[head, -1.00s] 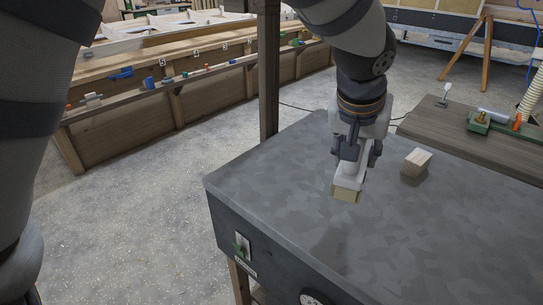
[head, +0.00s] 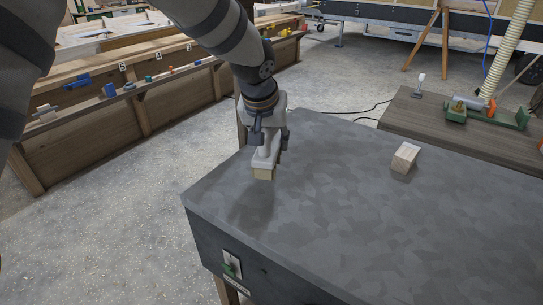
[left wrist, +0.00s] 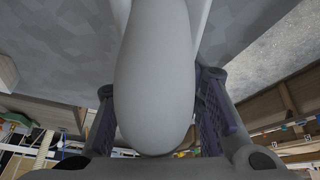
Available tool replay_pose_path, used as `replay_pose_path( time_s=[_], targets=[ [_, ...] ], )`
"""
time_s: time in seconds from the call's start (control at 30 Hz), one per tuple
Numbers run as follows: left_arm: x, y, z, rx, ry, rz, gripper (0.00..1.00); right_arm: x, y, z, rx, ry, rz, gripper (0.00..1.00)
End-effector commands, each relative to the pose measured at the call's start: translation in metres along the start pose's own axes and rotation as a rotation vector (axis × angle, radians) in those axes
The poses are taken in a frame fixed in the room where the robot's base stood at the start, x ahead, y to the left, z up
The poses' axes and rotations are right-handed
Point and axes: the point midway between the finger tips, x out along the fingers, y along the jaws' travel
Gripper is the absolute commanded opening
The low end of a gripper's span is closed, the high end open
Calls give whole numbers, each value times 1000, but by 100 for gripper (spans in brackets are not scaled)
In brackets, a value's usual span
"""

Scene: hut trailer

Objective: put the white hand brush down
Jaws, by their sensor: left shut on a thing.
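My left gripper (head: 268,138) is shut on the white hand brush (head: 264,160), over the far left part of the grey table (head: 340,230). The brush hangs with its pale tan bristles downward, and a shadow lies on the table below; it looks a little above the surface. In the left wrist view, the rounded white handle end of the brush (left wrist: 155,85) fills the middle, between the dark fingers of the left gripper (left wrist: 155,120). The bristles are hidden there. My right gripper is not in view.
The middle and front of the tabletop are clear. A brown side table (head: 440,125) holds a green tool (head: 495,115). A wooden bench (head: 85,150) with small clamps runs along the left.

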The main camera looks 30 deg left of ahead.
Motion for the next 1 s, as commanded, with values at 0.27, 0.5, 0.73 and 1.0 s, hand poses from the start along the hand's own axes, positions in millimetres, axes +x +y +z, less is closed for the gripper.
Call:
replay_pose_path(
  time_s=[0.27,0.5,0.73,1.0],
  targets=[
    [34,-13,-7,-1,1,1,0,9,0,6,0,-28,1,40],
    [64,-16,5,-1,5,1,0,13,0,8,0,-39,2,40],
    [63,-16,5,-1,5,2,0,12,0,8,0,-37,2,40],
    [65,-16,6,-1,4,1,56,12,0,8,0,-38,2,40]
  ],
)
